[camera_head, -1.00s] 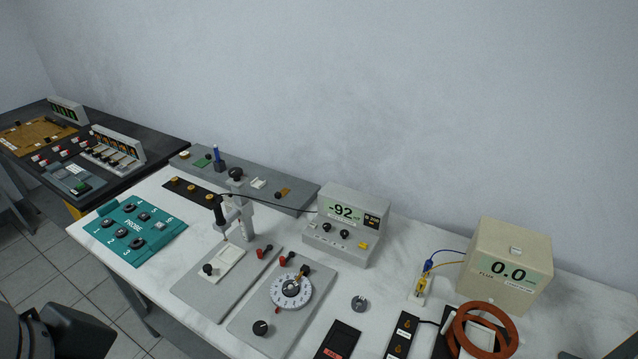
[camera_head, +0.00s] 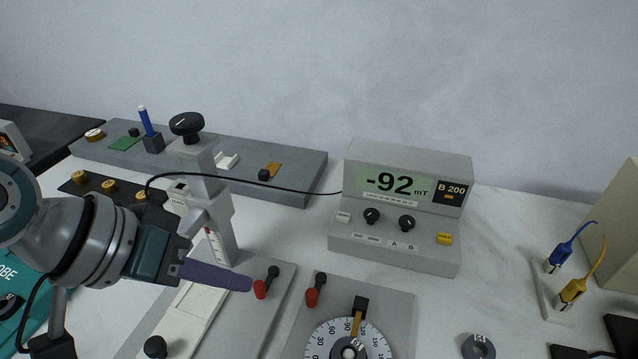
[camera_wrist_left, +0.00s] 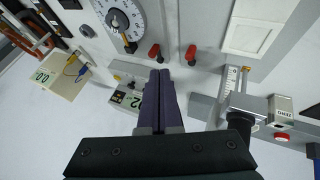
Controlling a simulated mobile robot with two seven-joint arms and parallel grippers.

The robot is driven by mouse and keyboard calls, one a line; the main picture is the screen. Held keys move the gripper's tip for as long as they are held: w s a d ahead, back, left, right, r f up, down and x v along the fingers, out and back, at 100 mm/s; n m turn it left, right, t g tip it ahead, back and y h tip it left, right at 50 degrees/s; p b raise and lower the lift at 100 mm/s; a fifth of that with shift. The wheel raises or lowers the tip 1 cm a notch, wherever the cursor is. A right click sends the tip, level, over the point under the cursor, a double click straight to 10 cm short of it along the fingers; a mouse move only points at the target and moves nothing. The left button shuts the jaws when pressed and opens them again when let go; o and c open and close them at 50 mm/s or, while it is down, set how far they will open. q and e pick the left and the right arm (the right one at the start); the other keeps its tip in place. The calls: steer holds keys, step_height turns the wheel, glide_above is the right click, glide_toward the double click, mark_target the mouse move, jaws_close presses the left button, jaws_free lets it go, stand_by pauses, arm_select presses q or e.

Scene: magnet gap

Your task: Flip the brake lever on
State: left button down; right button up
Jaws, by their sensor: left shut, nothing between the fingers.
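Two small red levers with black ends stand side by side. One red lever (camera_head: 260,288) is on the grey plate of the probe stand; the other (camera_head: 312,297) is on the plate with the round dial (camera_head: 348,343). I see no label telling which is the brake lever. Both also show in the left wrist view, the stand one (camera_wrist_left: 191,54) and the dial one (camera_wrist_left: 154,51). My left gripper (camera_head: 249,285) is shut and empty, its purple fingertips close beside the stand's lever; contact cannot be told. It also shows in the left wrist view (camera_wrist_left: 158,72). My right gripper is out of view.
The probe stand (camera_head: 222,220) rises behind the left gripper. A meter (camera_head: 400,215) reading -92 mT stands behind the levers, with a black cable to the stand. A grey rail (camera_head: 300,170) lies along the back. Blue and yellow plugs (camera_head: 570,280) stand at right.

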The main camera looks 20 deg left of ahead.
arm_select(q)
steer(key=b, duration=0.3)
glide_toward(316, 286)
steer(key=f, duration=0.2)
steer(key=d+f, duration=0.1)
steer(key=f, duration=0.1)
stand_by(0.4)
steer(key=shift+r, duration=0.1)
